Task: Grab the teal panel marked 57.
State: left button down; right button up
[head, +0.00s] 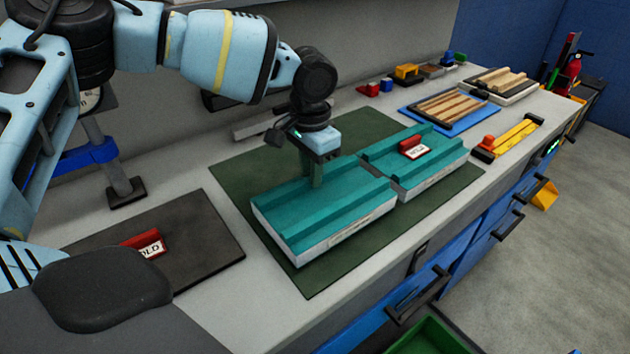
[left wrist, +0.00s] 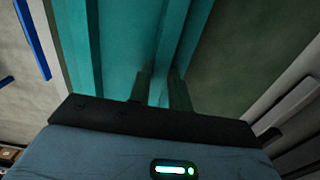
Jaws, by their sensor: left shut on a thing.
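Two teal-topped panels with pale sides lie end to end on a green mat (head: 365,125). The nearer teal panel (head: 290,205) has a pale label along its front side, and the farther teal panel (head: 375,150) carries a small red sign (head: 413,147). I cannot read a 57 on either. My left gripper (head: 317,178) points down at the back edge of the nearer panel and is shut on it. In the left wrist view, the gripper's fingers (left wrist: 160,90) sit on either side of the panel's teal edge (left wrist: 172,40). My right gripper is not in view.
A dark mat (head: 205,235) with a red sign (head: 146,243), partly reading "OLD", lies at the left. A blue tray (head: 478,118) with wooden strips and a yellow tool (head: 518,137) lie farther right. A wall runs behind the bench; drawers with handles line its front.

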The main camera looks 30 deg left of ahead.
pick_arm(q)
notch_tip(320, 180, up, 9)
jog(key=shift+r, duration=0.15)
